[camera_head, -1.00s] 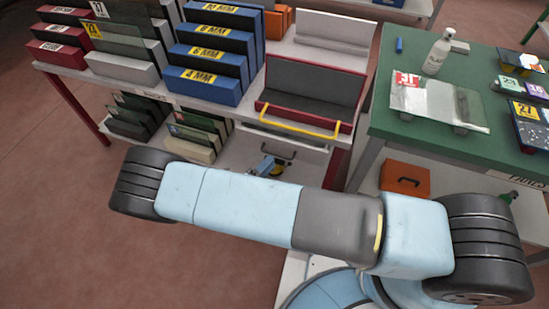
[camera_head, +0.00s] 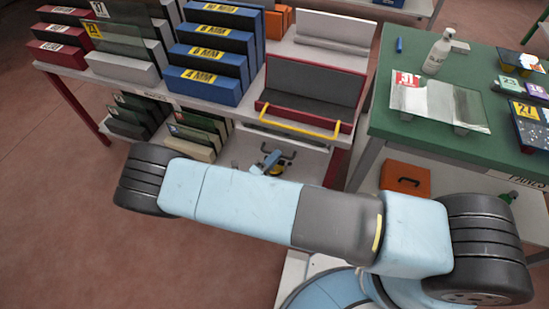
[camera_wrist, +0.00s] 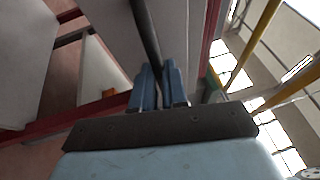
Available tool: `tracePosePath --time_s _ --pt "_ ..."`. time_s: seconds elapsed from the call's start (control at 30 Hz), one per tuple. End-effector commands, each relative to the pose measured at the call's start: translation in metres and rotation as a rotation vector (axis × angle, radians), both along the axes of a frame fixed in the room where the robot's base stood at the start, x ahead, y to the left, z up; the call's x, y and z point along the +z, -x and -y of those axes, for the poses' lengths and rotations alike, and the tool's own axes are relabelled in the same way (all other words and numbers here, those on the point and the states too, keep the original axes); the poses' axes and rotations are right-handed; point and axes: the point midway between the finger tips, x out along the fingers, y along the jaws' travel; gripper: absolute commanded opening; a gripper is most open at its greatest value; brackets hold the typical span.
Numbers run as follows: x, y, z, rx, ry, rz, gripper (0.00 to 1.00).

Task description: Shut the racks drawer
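In the head view a pale drawer front (camera_head: 306,156) with a dark bar handle (camera_head: 289,155) shows low in the bench, under the red-edged tray. I take it for the racks drawer; how far it stands out I cannot tell. My gripper (camera_head: 271,160), with blue fingers, is at the handle, partly hidden behind my own arm. In the wrist view a dark bar (camera_wrist: 147,32), apparently the handle, runs down to my fingertips (camera_wrist: 159,68) and seems to pass between them. Whether the fingers press on it is not clear.
A red tray with a yellow handle (camera_head: 297,122) sits above the drawer. Small racks (camera_head: 200,130) stand on the shelf to its left. A green table (camera_head: 390,122) with a bottle and glass stands to the right, an orange case (camera_head: 404,179) below it.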

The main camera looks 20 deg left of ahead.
Motion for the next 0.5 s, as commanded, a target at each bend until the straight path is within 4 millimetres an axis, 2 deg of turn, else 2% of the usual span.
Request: tracePosePath --time_s 0.5 --pt "-0.0021 0.0008 0.0001 0.0 0.0 -0.005 0.0"
